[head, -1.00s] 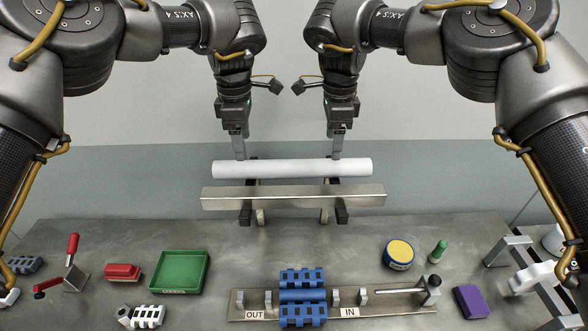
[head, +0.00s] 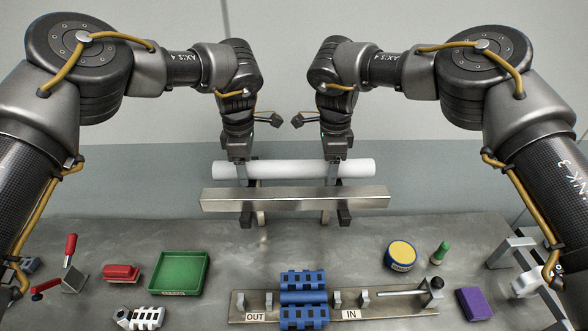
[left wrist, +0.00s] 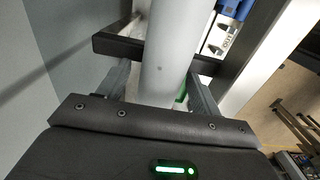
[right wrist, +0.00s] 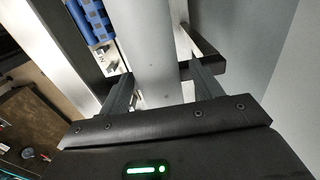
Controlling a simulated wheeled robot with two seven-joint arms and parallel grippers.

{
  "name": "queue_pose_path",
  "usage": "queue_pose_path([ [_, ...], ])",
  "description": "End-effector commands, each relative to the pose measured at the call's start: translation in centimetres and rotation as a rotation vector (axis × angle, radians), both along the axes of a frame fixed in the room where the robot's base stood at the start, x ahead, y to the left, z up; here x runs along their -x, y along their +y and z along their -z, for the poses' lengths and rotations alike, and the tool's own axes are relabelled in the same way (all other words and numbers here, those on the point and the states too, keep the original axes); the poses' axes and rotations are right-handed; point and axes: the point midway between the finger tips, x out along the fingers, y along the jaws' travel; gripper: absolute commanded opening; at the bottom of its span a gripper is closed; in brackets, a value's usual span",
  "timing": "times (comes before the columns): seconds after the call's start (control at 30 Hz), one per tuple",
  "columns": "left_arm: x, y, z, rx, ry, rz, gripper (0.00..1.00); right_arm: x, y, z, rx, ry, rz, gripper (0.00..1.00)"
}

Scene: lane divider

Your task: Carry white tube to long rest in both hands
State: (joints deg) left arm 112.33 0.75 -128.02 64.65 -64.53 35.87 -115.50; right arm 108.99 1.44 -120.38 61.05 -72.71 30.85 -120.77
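The white tube (head: 300,169) lies level, left to right, at the back of the bench, over dark crosspieces that show beneath it in the left wrist view (left wrist: 170,60) and right wrist view (right wrist: 153,50). My left gripper (head: 241,178) is down over the tube's left part, one finger on each side. My right gripper (head: 331,178) straddles its right part likewise. Both wrist views show gaps between fingers and tube, so both look open. A long metal beam (head: 295,199) on dark feet (head: 345,217) stands just in front; I cannot tell if it is the long rest.
On the bench are a green tray (head: 180,272), a red block (head: 121,272), a fixture plate (head: 390,312) marked OUT and IN with blue blocks (head: 302,297), a yellow round tin (head: 401,255), a green-topped peg (head: 440,252) and a purple block (head: 474,303). The strip before the beam is clear.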

Motion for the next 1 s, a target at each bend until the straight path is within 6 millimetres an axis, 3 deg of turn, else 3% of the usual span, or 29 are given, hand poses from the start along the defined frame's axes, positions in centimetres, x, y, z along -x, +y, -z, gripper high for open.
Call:
queue_pose_path([
  [0.07,0.00,-0.03,-0.03,0.000,0.000,0.000,0.54,0.00,-0.02,-0.03,0.000,0.000,0.000,0.54],
  [0.47,-0.01,0.00,-0.03,0.000,0.000,0.000,0.02,-0.01,0.00,-0.03,0.000,0.000,0.000,0.02],
  [1.0,-0.05,-0.02,-0.89,0.001,-0.002,0.000,0.00,-0.04,0.00,-0.89,0.000,-0.002,0.000,0.00],
])
